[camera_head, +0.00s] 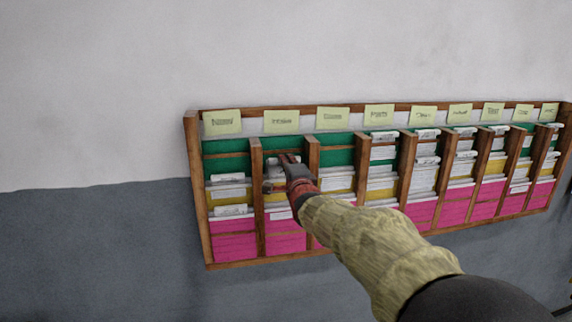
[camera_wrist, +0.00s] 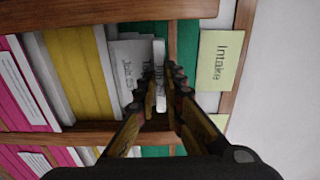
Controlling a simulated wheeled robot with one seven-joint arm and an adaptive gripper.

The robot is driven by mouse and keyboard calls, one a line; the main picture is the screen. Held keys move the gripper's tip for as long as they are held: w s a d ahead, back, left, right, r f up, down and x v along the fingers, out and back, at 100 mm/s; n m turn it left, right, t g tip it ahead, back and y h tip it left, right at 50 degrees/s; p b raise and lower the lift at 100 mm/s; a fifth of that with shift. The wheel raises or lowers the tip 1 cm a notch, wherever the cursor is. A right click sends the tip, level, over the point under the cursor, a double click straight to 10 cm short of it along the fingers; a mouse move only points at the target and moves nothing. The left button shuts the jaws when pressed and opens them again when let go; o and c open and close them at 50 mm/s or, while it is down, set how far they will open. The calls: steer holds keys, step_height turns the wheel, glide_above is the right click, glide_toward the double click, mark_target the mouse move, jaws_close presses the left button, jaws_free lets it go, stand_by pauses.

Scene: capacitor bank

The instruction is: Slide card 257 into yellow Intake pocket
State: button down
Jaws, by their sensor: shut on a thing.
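My gripper (camera_head: 288,160) is at the second column of the wall rack, under the Intake label (camera_head: 281,121). In the wrist view my gripper (camera_wrist: 164,80) has its fingers closed at the top edge of a white card (camera_wrist: 159,62), with the green pocket behind. The number on this card is not readable. A second white card (camera_wrist: 122,60) with printed text stands just beside it, toward the yellow pocket. The yellow Intake pocket (camera_wrist: 80,75) shows left of the cards in the wrist view. The gripper partly hides this column in the head view.
Wooden dividers (camera_head: 257,195) flank the Intake column closely on both sides. Neighbouring columns hold several white cards (camera_head: 382,150) in green, yellow and pink pockets. The Intake label (camera_wrist: 219,62) is close to my fingers in the wrist view. The wall above is clear.

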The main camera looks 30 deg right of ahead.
step_height(320, 180, down, 3)
steer(key=b, duration=0.2)
steer(key=shift+r+b, duration=0.1)
steer(key=shift+b, duration=0.25)
steer(key=c, duration=1.9)
jaws_free()
steer(key=shift+o, duration=0.4)
steer(key=v, duration=1.2)
